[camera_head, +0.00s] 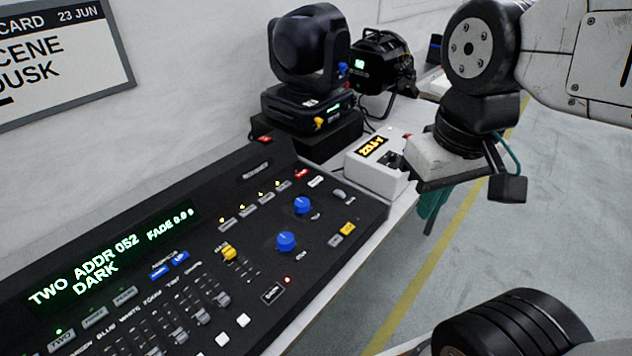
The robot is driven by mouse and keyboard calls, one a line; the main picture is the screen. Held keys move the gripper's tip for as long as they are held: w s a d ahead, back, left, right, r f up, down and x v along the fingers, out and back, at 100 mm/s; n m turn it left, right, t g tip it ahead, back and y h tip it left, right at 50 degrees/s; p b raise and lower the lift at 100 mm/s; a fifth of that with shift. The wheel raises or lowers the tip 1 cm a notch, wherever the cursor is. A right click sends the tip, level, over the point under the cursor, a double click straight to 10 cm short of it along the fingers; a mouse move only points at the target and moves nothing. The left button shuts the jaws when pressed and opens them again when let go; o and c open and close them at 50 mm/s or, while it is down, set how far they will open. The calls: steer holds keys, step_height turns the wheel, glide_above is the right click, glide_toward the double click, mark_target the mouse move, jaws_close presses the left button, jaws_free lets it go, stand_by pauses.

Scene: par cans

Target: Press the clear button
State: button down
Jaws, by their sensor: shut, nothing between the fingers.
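The black lighting console (150,225) lies along the bench at left and centre, with a lit green display reading "TWO ADDR 052 DARK" and "FADE". Its small buttons include a red one (301,174), a pale one (315,182), a yellow one (347,229) and a grey one (335,240). Their labels are too small to read, so I cannot tell which is the clear button. My gripper (430,180) is shut and empty, to the right of the console and apart from it, beside the bench edge.
Two blue knobs (286,241) stand up from the console. A black moving-head lamp (308,50), another black lamp (383,60) and a white meter box (372,172) with a yellow readout stand behind it. Open floor with a yellow line (420,270) is at right.

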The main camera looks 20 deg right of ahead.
stand_by(0.4)
steer(key=m+t+y, duration=0.6)
steer(key=m, duration=1.3)
glide_above(316, 181)
steer(key=d, duration=0.1)
step_height(316, 181, down, 12)
steer(key=shift+s+f, duration=0.1)
steer(key=shift+s, duration=0.1)
steer(key=shift+g, duration=0.3)
steer(key=shift+f, duration=4.4)
